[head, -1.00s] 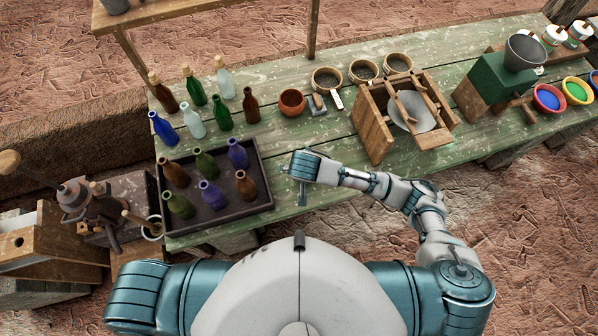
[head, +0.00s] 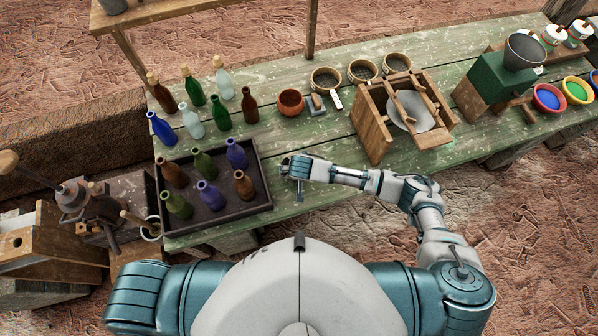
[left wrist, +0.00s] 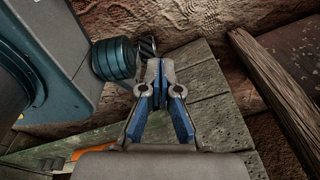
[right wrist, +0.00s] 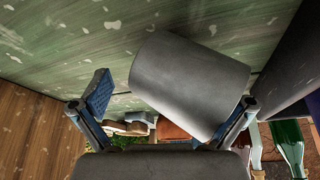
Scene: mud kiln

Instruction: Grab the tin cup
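A plain grey cylinder, which looks like the tin cup (right wrist: 190,82), fills the middle of the right wrist view, tilted in the picture. My right gripper (right wrist: 172,104) is open around it. The left finger stands apart from the cup; the right finger is close to its side, and I cannot tell if it touches. In the head view my right gripper (head: 295,167) is over the green table, just right of the bottle tray, and mostly hides the cup. My left gripper (left wrist: 161,78) shows in the left wrist view with its fingers together and empty.
A dark tray (head: 262,185) of several bottles lies left of my right gripper. A red-brown pot (head: 291,102) and a wooden frame (head: 373,130) with a bowl stand behind and right. More bottles stand at the back left. Green tabletop (head: 325,145) is bare between them.

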